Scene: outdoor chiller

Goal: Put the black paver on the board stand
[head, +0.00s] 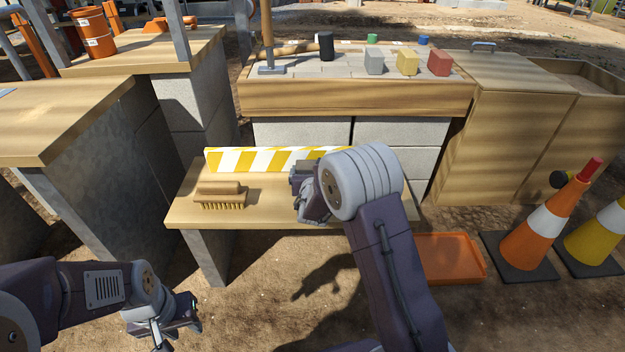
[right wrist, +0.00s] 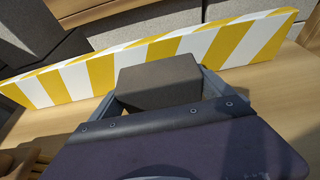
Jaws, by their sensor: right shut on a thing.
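The black paver (right wrist: 160,82) is a dark block between the two fingers of my right gripper (right wrist: 163,92) in the right wrist view. My right gripper (head: 308,195) is shut on it, low over the right part of a low wooden bench (head: 262,212) in the head view. There the arm and gripper mostly hide the paver. A yellow-and-white striped board (head: 262,160) stands along the bench's back edge; it also shows just beyond the paver in the right wrist view (right wrist: 232,42). I cannot tell whether the paver touches the bench. My left gripper (head: 172,328) hangs over the ground at lower left, away from the bench.
A wooden brush (head: 220,194) lies on the bench's left. Behind, a higher table (head: 350,98) bears hammers and grey, yellow and red blocks (head: 407,62). An orange tray (head: 452,258) and cones (head: 540,228) stand on the ground at right.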

